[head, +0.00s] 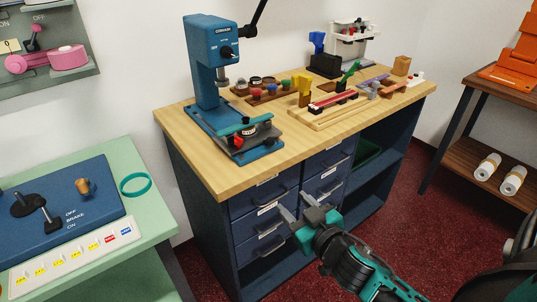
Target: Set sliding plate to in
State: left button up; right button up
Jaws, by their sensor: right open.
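A blue press (204,70) stands at the left end of the wooden counter top (300,131). A blue plate (266,150) lies at its base, with a dark fixture (250,138) and a teal bar (236,130) on it. I take this for the sliding plate; I cannot tell how far in or out it sits. My right gripper (298,210) is open and empty, in front of the counter's drawers, below and to the right of the plate and apart from it. My left gripper is not in view.
Blue drawers (262,205) with handles front the counter, beside open shelves (365,190). Several small items and a wooden tray (335,108) fill the top's right part. A green table (140,210) with a blue control panel (70,205) stands at left.

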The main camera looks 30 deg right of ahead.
jog(key=t+b, duration=0.1)
jog(key=t, duration=0.1)
send_near(272, 145)
jog(key=w, duration=0.5)
jog(key=w+p, duration=0.1)
jog(key=w, duration=0.2)
jog(key=shift+w+d, duration=0.35)
jog(key=shift+w, duration=0.05)
jog(key=shift+c, duration=0.4)
grip_shut()
